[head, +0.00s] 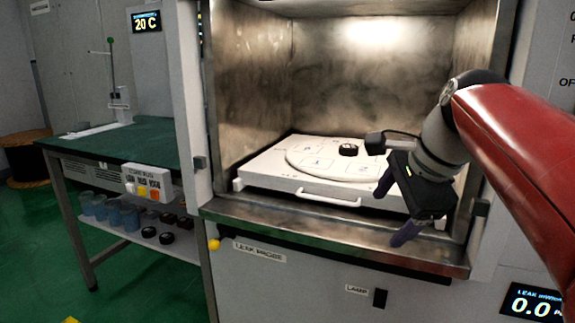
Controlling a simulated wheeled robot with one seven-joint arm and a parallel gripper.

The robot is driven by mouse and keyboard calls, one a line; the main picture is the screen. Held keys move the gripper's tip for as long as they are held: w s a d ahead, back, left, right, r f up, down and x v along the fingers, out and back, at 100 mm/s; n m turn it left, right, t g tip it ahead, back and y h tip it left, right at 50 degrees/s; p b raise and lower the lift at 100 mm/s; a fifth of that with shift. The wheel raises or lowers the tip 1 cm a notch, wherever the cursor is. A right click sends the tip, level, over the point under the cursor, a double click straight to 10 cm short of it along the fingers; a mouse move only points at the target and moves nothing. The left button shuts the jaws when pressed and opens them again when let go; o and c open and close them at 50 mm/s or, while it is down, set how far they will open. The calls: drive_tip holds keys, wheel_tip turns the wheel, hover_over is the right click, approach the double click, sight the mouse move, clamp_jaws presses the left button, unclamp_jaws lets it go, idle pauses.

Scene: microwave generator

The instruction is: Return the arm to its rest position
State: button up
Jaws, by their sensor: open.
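My gripper (392,213) is at the right of the head view, at the front opening of the metal chamber (250,80). Its two dark purplish fingers are apart, with nothing seen between them. My red and grey arm reaches in from the right edge. Behind and left of the gripper, a white tray (265,180) with a front handle sits on the chamber floor. It carries a round white plate (310,165) with marked squares. A small black round piece (348,149) stands on the plate, apart from the gripper. My gripper and wrist hide the tray's right part.
A green-topped bench (90,145) stands at the left, with a button box (147,184) on its front. Its lower shelf holds several clear jars (110,212) and black lids. A yellow knob (213,244) sticks out below the chamber sill (330,235). Green floor at the lower left is mostly clear.

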drive_tip(key=s+a+f+n+h, duration=0.1)
drive_tip(key=s+f+n, duration=0.8)
drive_tip(key=f, duration=0.2)
drive_tip(key=shift+a+h, duration=0.25)
drive_tip(key=shift+h, duration=0.05)
drive_tip(key=s+f+n, duration=0.2)
drive_tip(key=f, duration=0.1)
drive_tip(key=s+f+n, duration=0.1)
drive_tip(key=f+n, duration=0.2)
drive_tip(key=s+f+n+h, duration=0.1)
drive_tip(key=s+f+n, duration=0.1)
drive_tip(key=shift+s+f+t, duration=0.3)
drive_tip(key=shift+f, duration=0.1)
drive_tip(key=shift+c, duration=0.3)
